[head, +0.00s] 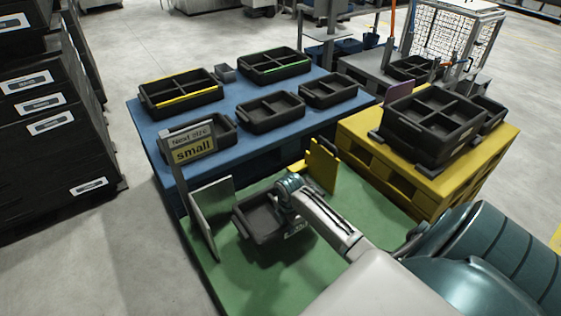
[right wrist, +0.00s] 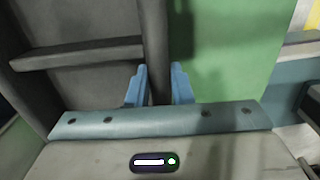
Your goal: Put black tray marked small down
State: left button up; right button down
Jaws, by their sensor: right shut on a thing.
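My right gripper (head: 284,203) is shut on the near-right wall of a black tray (head: 255,220), which has a divider inside. The tray is over the green surface (head: 235,278), between a grey upright panel (head: 212,213) and a yellow upright stop (head: 323,166). I cannot tell whether it touches the surface. In the right wrist view, the blue fingers (right wrist: 159,88) straddle the dark tray wall (right wrist: 154,45). A sign reading "Next size small" (head: 193,148) stands at the green surface's back left. No size mark on the tray is readable. My left gripper is out of view.
A blue table (head: 230,155) behind holds several black trays, some with yellow or green strips. A yellow pallet (head: 420,180) at the right carries stacked black trays (head: 432,125). Black crates (head: 55,150) are stacked at the left. The near green area is bare.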

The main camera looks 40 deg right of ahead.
aim_at(288, 237)
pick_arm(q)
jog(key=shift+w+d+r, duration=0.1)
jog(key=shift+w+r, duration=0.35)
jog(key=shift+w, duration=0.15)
pick_arm(e)
notch_tip(288, 237, down, 8)
jog(key=shift+r, duration=0.1)
jog(key=c, duration=1.3)
grip_release()
notch_tip(288, 237, up, 11)
jog(key=shift+f, duration=0.2)
jog(key=shift+r, duration=0.6)
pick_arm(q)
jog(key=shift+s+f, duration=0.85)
pick_arm(e)
jog(key=shift+r, duration=0.15)
